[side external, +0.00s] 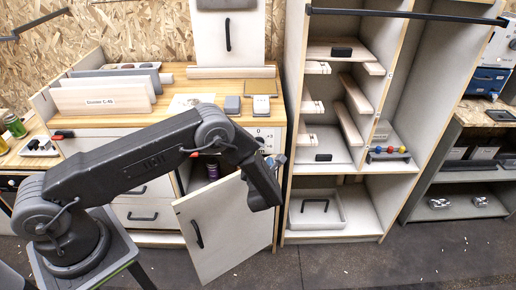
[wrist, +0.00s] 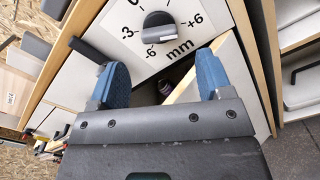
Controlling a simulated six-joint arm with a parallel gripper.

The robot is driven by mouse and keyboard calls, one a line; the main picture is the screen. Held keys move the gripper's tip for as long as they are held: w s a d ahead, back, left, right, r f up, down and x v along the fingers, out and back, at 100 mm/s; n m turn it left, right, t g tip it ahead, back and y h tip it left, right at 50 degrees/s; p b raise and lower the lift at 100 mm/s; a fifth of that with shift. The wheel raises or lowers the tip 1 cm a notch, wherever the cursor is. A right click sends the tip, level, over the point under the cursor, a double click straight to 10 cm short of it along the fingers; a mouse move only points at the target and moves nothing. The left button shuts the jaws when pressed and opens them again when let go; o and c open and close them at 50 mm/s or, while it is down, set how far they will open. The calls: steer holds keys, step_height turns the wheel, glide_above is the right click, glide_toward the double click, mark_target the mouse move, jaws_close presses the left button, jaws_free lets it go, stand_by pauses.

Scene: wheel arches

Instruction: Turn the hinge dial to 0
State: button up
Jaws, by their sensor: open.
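The hinge dial (wrist: 160,32) is a dark round knob on a white plate (wrist: 128,18) printed with 0, -3, +6, -6 and mm. The plate also shows in the side view (side external: 267,134) on the cabinet front, partly behind my arm. Which mark the knob points to I cannot tell. My gripper (wrist: 162,65) has two blue fingers, spread apart with nothing between them. In the wrist view the knob lies beyond the fingertips, roughly centred between them, and appears apart from them. In the side view the gripper (side external: 276,161) is just below the dial plate.
A cabinet door (side external: 222,228) with a black handle hangs open below the dial, close to my gripper. A bottle (side external: 212,170) stands inside. Blocks and boards lie on the worktop (side external: 180,72) above. An open shelf unit (side external: 298,200) stands to the right.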

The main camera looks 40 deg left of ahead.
steer(key=x, duration=0.5)
steer(key=shift+w+a, duration=0.25)
steer(key=shift+c, duration=0.3)
steer(key=c, duration=0.9)
steer(key=shift+o, duration=0.2)
